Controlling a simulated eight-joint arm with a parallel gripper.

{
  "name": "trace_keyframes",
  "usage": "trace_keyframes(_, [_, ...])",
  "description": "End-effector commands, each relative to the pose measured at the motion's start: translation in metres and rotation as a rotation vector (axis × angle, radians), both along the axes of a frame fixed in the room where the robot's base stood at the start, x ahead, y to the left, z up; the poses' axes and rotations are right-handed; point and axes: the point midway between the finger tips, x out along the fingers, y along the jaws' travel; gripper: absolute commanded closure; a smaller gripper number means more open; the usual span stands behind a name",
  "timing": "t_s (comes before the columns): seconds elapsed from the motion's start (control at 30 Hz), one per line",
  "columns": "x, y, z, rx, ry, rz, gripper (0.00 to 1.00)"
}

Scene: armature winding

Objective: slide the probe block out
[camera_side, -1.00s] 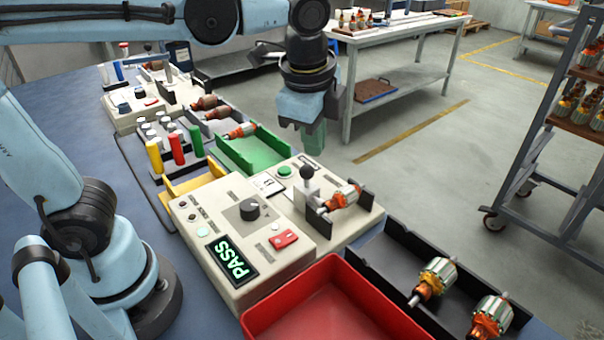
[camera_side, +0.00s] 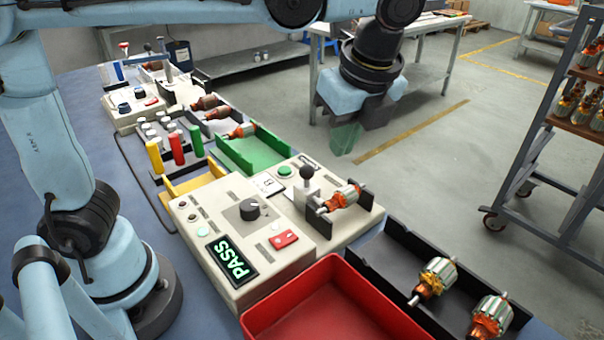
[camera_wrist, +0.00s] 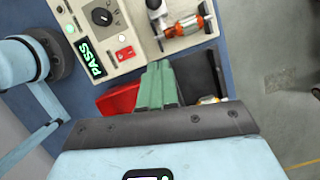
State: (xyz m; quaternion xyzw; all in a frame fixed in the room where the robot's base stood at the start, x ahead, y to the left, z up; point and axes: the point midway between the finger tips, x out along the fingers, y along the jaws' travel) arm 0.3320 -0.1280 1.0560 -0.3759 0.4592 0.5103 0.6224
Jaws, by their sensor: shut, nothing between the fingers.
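The probe block (camera_side: 303,197), a pale block with a black ball knob (camera_side: 307,171), stands on the cream test unit beside its cradle. It also shows in the wrist view (camera_wrist: 155,13) near the top. An armature (camera_side: 345,195) with orange windings lies in the cradle, next to the block; whether they touch is not clear. My gripper (camera_side: 346,138) is shut and empty, raised to the upper right of the test unit and apart from the block. Its green fingers (camera_wrist: 157,84) are together in the wrist view. The display (camera_side: 232,257) is lit and reads PASS.
A red bin (camera_side: 335,300) stands in front of the test unit. A black tray (camera_side: 385,262) with two armatures is at the right. A green tray (camera_side: 262,158) with an armature lies behind. Colored handles (camera_side: 175,148) stand at left. Open floor lies right of the bench.

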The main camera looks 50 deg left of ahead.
Motion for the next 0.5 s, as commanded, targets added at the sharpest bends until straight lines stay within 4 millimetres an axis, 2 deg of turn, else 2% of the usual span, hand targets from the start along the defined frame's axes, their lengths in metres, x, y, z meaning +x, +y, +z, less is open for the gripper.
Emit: trace_keyframes(0.5, [0.005, 0.023, -0.075, 0.0, -0.001, 0.003, 1.0])
